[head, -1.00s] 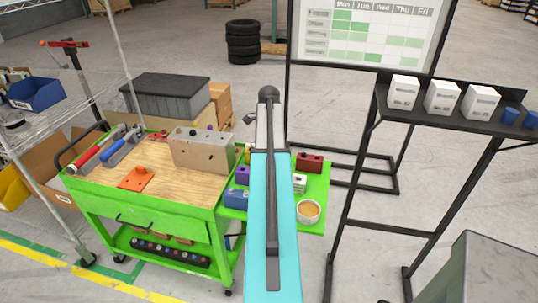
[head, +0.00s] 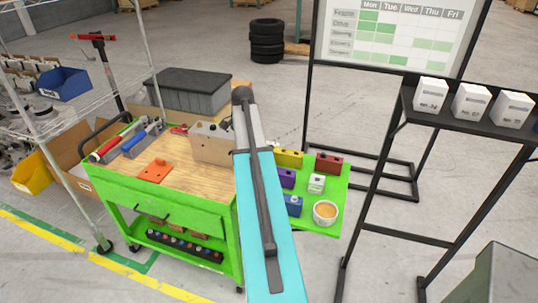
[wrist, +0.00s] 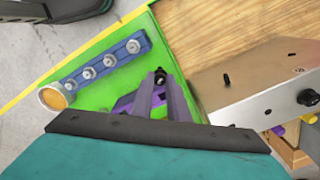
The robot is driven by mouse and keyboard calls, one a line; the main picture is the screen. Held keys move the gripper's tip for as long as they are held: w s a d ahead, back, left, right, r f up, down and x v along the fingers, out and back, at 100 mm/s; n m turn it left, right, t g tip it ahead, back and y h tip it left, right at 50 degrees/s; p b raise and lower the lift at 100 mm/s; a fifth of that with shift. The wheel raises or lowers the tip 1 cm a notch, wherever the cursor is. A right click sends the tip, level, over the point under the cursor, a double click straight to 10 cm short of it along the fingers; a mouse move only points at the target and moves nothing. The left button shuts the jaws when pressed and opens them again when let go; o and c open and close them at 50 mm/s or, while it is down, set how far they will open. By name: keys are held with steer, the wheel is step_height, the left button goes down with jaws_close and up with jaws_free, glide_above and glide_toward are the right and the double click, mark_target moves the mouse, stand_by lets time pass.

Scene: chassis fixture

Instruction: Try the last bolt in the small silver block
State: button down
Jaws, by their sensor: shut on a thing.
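A small pale silver block (head: 316,183) stands on the green side shelf (head: 335,205) of the cart in the head view. I cannot make it out in the wrist view. In the wrist view my gripper (wrist: 160,78) is shut on a small dark piece, apparently a bolt, at its fingertips. It hangs over the green shelf, above a purple block (wrist: 124,104) and right of a blue block (wrist: 100,64) with several round pale fittings on top. In the head view my arm hides the gripper.
A large silver box (head: 213,143) stands on the wooden cart top, close right of my gripper in the wrist view. Yellow (head: 287,157) and red (head: 328,164) blocks and a white cup (head: 325,213) share the shelf. A black stand (head: 410,150) is at right.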

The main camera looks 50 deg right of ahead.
steer(key=w+a+n+b, duration=0.1)
steer(key=w+a+n, duration=0.3)
steer(key=a, duration=1.2)
steer(key=w+a+n+b, duration=0.1)
steer(key=w+a+n, duration=0.4)
steer(key=a, duration=1.1)
steer(key=w+a+n+b, duration=0.1)
steer(key=w+a+n, duration=0.3)
steer(key=a, duration=1.2)
steer(key=n, duration=0.3)
steer(key=shift+w+a+b, duration=0.25)
steer(key=shift+w+b, duration=0.1)
steer(key=shift+b, duration=0.05)
steer(key=shift+s, duration=0.15)
